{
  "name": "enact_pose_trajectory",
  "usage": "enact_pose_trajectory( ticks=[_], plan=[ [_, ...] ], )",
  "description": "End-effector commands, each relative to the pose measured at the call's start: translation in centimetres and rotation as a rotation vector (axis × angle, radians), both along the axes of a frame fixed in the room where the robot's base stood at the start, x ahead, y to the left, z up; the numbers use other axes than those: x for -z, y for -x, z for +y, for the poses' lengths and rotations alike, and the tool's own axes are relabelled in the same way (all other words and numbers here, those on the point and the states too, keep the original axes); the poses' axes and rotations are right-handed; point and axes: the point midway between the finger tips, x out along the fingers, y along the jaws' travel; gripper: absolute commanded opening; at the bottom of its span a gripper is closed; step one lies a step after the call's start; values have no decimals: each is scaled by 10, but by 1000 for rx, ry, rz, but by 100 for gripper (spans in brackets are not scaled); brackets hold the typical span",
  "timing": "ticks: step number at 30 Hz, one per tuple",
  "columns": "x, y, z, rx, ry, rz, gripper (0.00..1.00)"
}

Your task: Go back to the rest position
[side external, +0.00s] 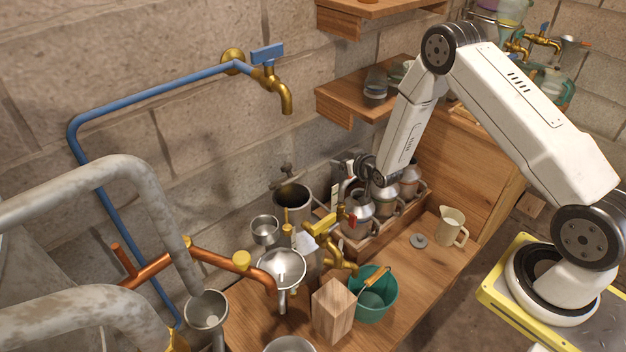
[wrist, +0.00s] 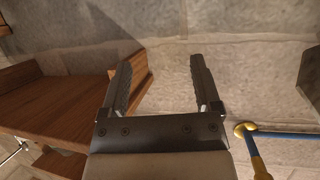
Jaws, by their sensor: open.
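My gripper (wrist: 160,68) is open in the wrist view, its two dark fingers spread apart with nothing between them, facing the stone wall. In the side view my arm reaches in from the right and its wrist hangs over the workbench (side external: 420,268), near the metal cans (side external: 357,217) in a wooden crate. The dark gripper there is small and hard to make out against the cans and the wall.
Wooden shelves (wrist: 70,100) stand left of the fingers in the wrist view. A brass tap (side external: 285,100) on a blue pipe (side external: 150,100) is on the wall. Below are a green bucket (side external: 385,298), a wooden block (side external: 333,310), a cream jug (side external: 449,226) and a metal funnel (side external: 282,266).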

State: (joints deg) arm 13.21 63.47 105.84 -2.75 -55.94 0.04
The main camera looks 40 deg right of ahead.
Motion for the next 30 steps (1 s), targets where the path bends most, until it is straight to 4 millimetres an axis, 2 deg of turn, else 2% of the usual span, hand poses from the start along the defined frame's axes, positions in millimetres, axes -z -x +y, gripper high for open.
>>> enact_pose_trajectory(
  ticks=[1,8,14,23,30],
  plan=[
    [-11,0,5,-8,-4,27,81],
    [-45,17,27,-35,-28,177,81],
    [-73,42,47,-60,-45,308,81],
    [-109,96,75,-95,-68,506,81],
    [-134,151,95,-124,-81,664,81]
  ],
)
